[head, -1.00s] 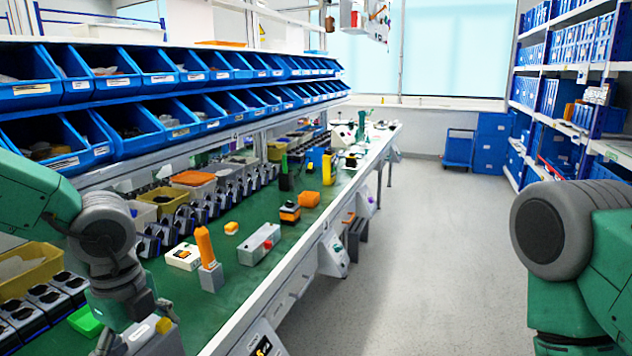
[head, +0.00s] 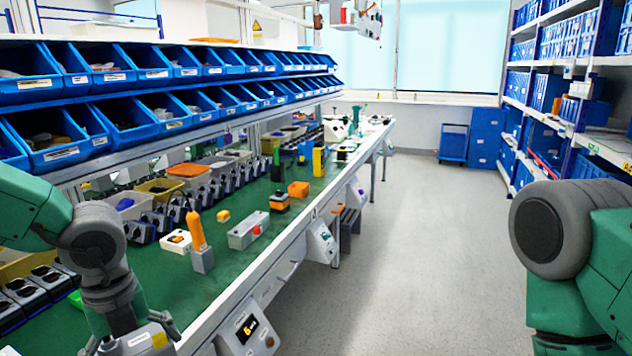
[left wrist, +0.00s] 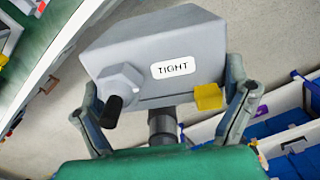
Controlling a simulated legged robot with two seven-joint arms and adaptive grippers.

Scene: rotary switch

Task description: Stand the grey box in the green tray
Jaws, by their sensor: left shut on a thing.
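The grey box (left wrist: 150,60) fills the middle of the left wrist view. It has a white TIGHT label, a grey knob with a black stub, and a small yellow block at its lower right. My left gripper (left wrist: 165,105) is shut on it, one finger on each side. In the head view the box (head: 138,343) is at the bottom edge, partly cut off, low beside the bench. The bright green tray (head: 75,299) shows only as a small piece on the bench, mostly behind my left arm. My right arm is at the right edge; its gripper is out of view.
The green bench top (head: 160,275) carries an orange-handled tool (head: 197,232), a grey button box (head: 248,231) and a white box (head: 177,241). Rows of blue bins (head: 130,112) hang above. The floor (head: 400,270) to the right is clear.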

